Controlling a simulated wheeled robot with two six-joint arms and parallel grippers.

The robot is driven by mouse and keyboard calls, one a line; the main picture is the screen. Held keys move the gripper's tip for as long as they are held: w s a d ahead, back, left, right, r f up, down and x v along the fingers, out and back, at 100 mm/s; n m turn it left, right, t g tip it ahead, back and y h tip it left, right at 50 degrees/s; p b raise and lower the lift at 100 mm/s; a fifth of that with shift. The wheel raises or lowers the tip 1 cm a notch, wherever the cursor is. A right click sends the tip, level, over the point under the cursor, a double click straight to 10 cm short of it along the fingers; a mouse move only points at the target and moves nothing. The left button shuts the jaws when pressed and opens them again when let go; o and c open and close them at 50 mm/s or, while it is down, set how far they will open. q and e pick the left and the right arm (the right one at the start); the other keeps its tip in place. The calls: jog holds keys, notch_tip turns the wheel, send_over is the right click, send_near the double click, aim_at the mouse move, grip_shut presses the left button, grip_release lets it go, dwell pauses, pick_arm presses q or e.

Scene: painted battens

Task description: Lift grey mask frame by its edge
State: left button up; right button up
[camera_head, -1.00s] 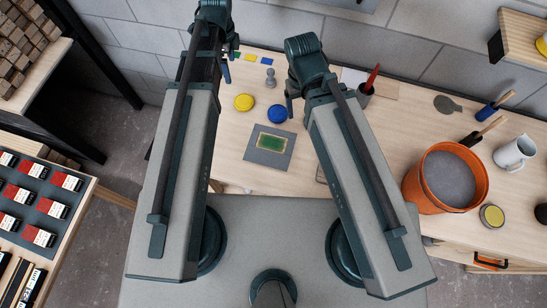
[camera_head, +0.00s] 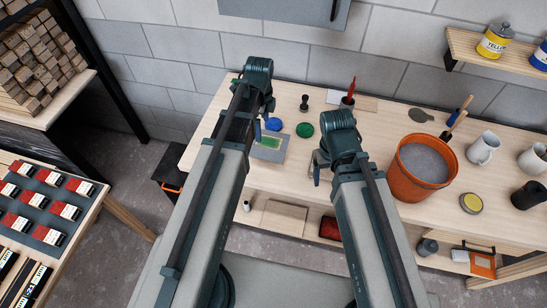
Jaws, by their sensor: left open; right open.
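The grey mask frame (camera_head: 280,156) lies flat on the wooden worktable, a square grey sheet around a green and yellow card (camera_head: 267,142). Its left part is hidden behind my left arm. My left gripper (camera_head: 258,130) is open and empty at the frame's left back side; I cannot tell whether it touches. My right gripper (camera_head: 317,172) is open, to the right of the frame and apart from it, near the table's front edge. A thin dark outlined item beside the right gripper is mostly hidden by it.
A blue disc (camera_head: 273,124) and a green disc (camera_head: 305,130) lie behind the frame. A dark knobbed stamp (camera_head: 304,103) and a cup with a red tool (camera_head: 348,101) stand further back. An orange bucket (camera_head: 398,182) stands right.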

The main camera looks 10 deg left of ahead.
pick_arm(q)
jog(key=b, duration=0.9)
send_over(265, 153)
jog(key=f, duration=0.8)
jog(key=shift+s+a+f, duration=0.1)
jog(key=shift+s+f, duration=0.1)
jog(key=shift+f, duration=0.15)
notch_tip(265, 153, down, 6)
jog(key=b, duration=0.5)
jog(key=shift+w+r, duration=0.15)
jog(key=shift+r, duration=0.2)
